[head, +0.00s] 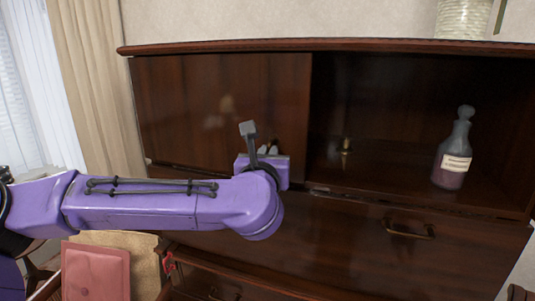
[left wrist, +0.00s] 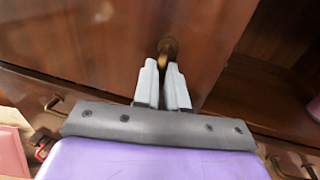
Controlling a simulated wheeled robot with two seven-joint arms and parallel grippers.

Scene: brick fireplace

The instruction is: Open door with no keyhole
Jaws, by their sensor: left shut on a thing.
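The dark wooden cabinet door (head: 215,95) covers the left part of the cabinet, and no keyhole shows on the part I can see. My left gripper (head: 268,152) is in front of its lower right area. In the left wrist view, the left gripper (left wrist: 164,68) is shut on a small brass knob (left wrist: 168,46) of the door (left wrist: 110,40). The knob is hidden behind the gripper in the head view. I cannot tell whether this door stands slightly ajar. My right gripper is not in view.
The right compartment (head: 400,90) is open. A labelled glass bottle (head: 453,155) and a small brass item (head: 346,146) show there. A drawer with a brass handle (head: 410,232) lies below. A pink flat thing (head: 95,272) is at lower left, and a curtain (head: 95,80) hangs left.

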